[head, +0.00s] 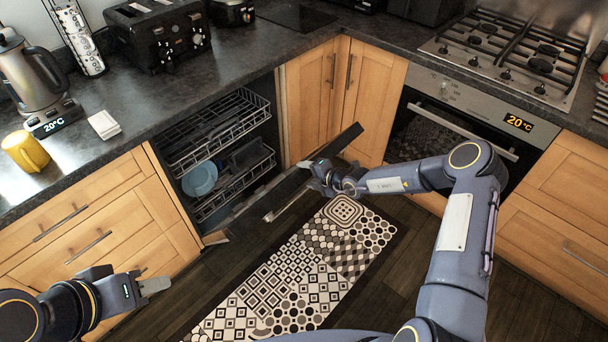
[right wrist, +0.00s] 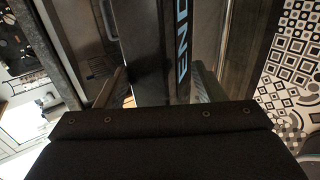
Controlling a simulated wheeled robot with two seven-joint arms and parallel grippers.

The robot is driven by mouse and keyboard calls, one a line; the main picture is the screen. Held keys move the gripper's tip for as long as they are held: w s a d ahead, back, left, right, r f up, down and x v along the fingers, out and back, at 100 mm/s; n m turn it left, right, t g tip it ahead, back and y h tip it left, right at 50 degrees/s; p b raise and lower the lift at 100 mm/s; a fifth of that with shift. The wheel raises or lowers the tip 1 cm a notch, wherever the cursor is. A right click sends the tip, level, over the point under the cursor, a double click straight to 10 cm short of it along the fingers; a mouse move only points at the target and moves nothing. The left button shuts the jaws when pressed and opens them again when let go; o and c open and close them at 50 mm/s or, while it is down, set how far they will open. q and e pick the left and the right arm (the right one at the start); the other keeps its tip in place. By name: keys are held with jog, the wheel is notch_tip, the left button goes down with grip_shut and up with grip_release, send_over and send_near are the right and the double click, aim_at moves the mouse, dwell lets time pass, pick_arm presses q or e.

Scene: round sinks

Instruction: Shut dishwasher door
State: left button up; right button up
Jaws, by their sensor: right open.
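The dishwasher (head: 262,128) is built in under the left counter, and its racks with a light blue plate (head: 200,178) show inside. Its door (head: 292,187) stands partly open, tilted outward, and appears as a dark slanted panel with a pale strip at its lower edge. My right gripper (head: 318,176) is at the door's upper edge. In the right wrist view its open fingers (right wrist: 155,88) lie on either side of the dark door edge (right wrist: 146,50); contact is unclear. My left gripper (head: 150,287) is low at the left, away from the door; its finger gap is not clear.
A patterned mat (head: 300,275) lies on the dark floor before the dishwasher. Wooden cabinets (head: 368,85) and an oven (head: 450,125) stand to the right. A kettle (head: 30,75), yellow mug (head: 25,151) and toaster (head: 160,35) are on the counter.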

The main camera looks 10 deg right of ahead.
jog(key=v, duration=0.5)
jog(key=shift+s+r, duration=0.1)
